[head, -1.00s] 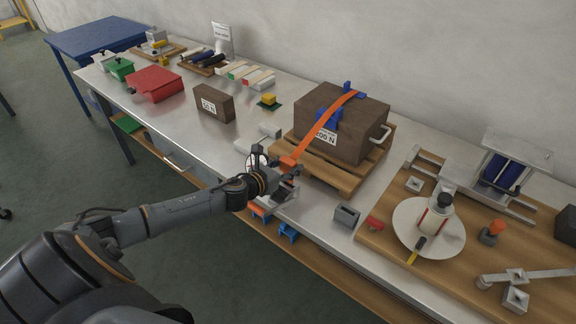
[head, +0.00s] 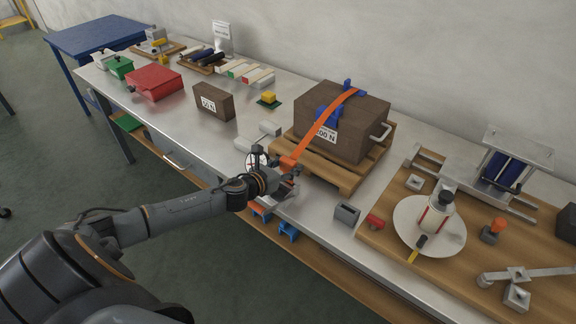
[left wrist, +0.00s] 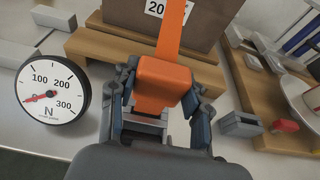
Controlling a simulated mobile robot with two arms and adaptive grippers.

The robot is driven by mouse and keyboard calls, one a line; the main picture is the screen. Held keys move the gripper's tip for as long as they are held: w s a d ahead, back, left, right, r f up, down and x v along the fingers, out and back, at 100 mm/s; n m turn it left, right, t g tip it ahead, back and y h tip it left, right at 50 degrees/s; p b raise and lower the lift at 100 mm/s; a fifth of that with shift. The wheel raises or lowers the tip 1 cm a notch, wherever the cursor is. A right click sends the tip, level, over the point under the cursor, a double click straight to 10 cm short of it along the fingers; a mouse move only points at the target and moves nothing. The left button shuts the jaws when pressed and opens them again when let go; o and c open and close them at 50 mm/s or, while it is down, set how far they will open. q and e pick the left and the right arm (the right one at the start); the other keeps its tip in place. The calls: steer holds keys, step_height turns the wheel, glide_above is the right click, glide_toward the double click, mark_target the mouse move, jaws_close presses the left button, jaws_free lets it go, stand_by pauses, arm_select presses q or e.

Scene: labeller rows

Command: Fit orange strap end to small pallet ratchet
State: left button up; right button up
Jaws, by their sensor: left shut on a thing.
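The orange strap (head: 333,122) runs over the brown 200 N box (head: 360,138) on the small wooden pallet (head: 348,184) and down its front. Its orange end block (left wrist: 165,82) sits between the fingers of my left gripper (left wrist: 163,100), which is shut on it. A grey metal piece, seemingly the ratchet (left wrist: 145,128), shows right under the strap end in the left wrist view. I cannot tell whether the strap end is seated in it. In the head view my left gripper (head: 278,172) is at the pallet's front left and hides most of the ratchet. My right gripper is not in view.
A round dial gauge (left wrist: 50,96) marked N stands left of the gripper, its red needle near zero. A grey block (head: 346,214) and a red piece (head: 375,221) lie to the right. A smaller brown box (head: 214,101) stands further left.

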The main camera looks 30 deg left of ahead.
mark_target(288, 182)
arm_select(q)
steer(key=shift+f+b, duration=1.75)
steer(key=shift+f, duration=0.4)
steer(key=o, duration=1.2)
steer(key=shift+o, duration=0.2)
step_height(288, 182, up, 10)
steer(key=shift+r, duration=0.1)
